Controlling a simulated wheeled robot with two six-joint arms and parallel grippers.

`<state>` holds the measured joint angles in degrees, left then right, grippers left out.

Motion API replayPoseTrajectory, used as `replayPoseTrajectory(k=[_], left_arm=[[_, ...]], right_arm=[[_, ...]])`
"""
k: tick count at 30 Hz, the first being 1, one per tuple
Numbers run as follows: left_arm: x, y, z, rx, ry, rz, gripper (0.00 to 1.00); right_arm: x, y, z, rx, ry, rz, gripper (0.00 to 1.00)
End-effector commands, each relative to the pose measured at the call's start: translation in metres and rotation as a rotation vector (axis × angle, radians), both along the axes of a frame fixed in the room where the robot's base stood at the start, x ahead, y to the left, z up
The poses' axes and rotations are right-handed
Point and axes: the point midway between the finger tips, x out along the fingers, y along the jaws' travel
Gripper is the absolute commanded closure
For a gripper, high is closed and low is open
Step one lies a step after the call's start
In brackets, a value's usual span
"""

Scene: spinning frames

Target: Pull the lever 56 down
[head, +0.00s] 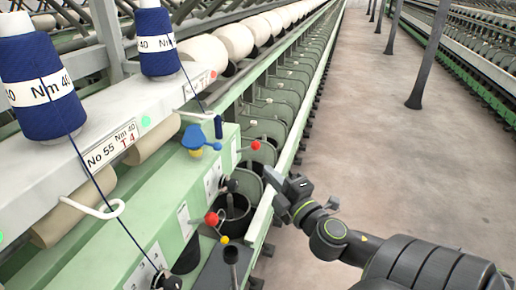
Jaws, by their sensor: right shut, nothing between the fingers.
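The spinning machine has levers with red ball ends. One red ball (211,218) is low on the near green panel, beside a yellow ball (224,239). Another red ball (255,145) sticks out farther along. A plate reading "No 55" (107,151) is on the white rail; I cannot read a 56, so which lever is 56 is unclear. My right gripper (273,179) is shut and empty, to the right of the panel, below and right of the farther red ball and apart from both red balls. My left gripper is not in view.
Blue yarn bobbins (42,85) stand on the white rail (60,140) at the left. A blue knob (200,140) sits on the green panel (160,215). The concrete aisle floor (400,150) to the right is open, with dark posts (425,60) farther back.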

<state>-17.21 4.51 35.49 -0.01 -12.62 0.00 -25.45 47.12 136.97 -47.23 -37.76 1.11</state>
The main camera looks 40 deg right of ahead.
Motion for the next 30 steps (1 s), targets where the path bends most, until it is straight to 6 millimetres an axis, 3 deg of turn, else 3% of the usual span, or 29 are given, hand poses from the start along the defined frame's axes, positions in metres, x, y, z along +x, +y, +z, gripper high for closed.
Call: replayPoseTrajectory(k=[18, 30], left_arm=[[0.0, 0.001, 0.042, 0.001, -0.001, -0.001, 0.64], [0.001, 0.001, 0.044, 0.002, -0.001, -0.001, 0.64]], right_arm=[[0.084, -0.017, 0.014, 0.003, 0.0, -0.001, 1.0], [0.094, -0.018, 0.013, 0.001, 0.001, 0.0, 1.0]])
